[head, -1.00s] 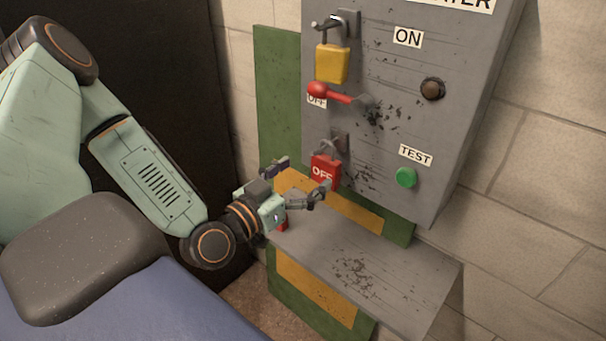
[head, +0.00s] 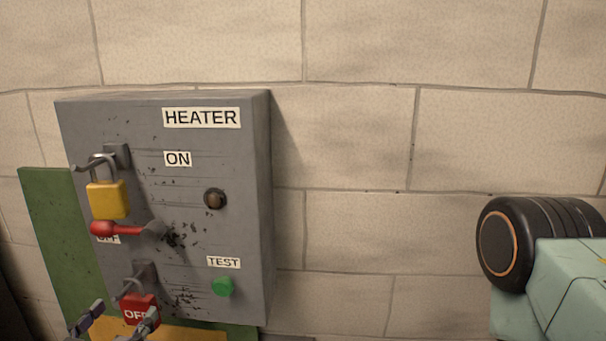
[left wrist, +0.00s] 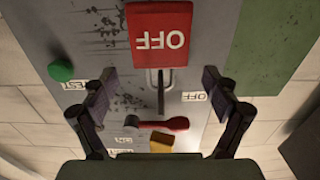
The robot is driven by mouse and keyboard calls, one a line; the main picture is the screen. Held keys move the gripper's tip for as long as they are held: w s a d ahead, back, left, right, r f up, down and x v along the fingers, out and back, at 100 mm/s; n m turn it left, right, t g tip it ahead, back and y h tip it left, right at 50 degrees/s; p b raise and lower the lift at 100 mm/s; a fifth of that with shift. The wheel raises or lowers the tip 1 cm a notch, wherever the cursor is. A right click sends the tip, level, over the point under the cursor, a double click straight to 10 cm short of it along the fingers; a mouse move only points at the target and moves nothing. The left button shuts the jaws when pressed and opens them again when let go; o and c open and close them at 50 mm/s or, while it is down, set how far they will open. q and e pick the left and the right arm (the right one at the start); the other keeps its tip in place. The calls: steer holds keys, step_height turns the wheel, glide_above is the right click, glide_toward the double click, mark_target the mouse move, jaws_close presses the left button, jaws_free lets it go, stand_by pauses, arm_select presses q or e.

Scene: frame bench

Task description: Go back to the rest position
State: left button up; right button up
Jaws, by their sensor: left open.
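The grey HEATER box (head: 255,200) is on the wall. My right gripper is out of view; part of my right arm (head: 560,285) shows at the right edge.
A yellow padlock (head: 107,200) hangs from the upper hasp, above a red-knobbed lever (head: 125,229) beside an OFF label. A green TEST button (head: 223,287) and a dark round lamp (head: 215,198) are on the box. Bare block wall (head: 380,140) is to the right.

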mark_target(134, 298)
arm_select(q)
steer(key=shift+w+d, duration=0.1)
steer(key=shift+w, duration=1.4)
steer(key=shift+w+d, duration=0.1)
steer(key=shift+w, duration=0.6)
steer(key=shift+s+r+p, duration=0.2)
steer(key=shift+r+p, duration=0.05)
steer(key=shift+p, duration=0.05)
steer(key=shift+s, duration=0.1)
steer(key=shift+s, duration=0.1)
